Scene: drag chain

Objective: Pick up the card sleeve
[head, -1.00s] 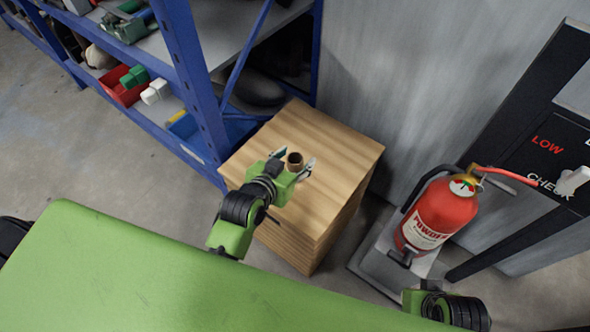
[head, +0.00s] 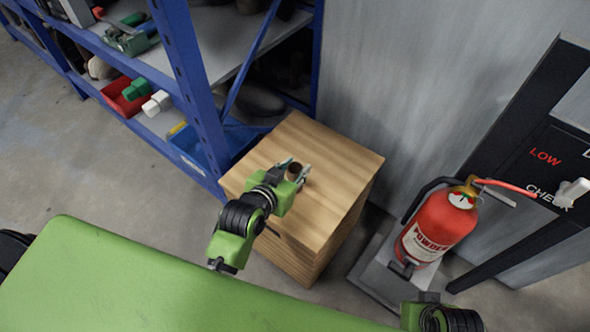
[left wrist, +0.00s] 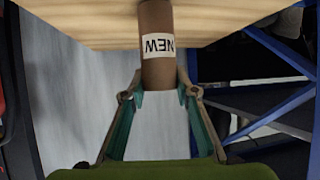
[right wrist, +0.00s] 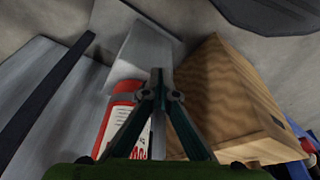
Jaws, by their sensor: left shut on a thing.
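The card sleeve is a brown cardboard tube (head: 295,170) at the wooden box in the head view. In the left wrist view the sleeve (left wrist: 157,18) carries a white label reading NEW, upside down. My left gripper (head: 298,172) has a finger on each side of the tube and is shut on it; its fingertips (left wrist: 160,84) press the near end in the left wrist view. I cannot tell whether the tube's far end touches the box. My right gripper (right wrist: 158,75) is empty, its fingertips together.
The wooden box (head: 335,165) stands between a blue shelf rack (head: 195,95) with bins and a red fire extinguisher (head: 437,228). A grey wall (head: 400,70) is behind. A green surface (head: 130,285) fills the lower left. Bare floor (head: 60,160) lies left.

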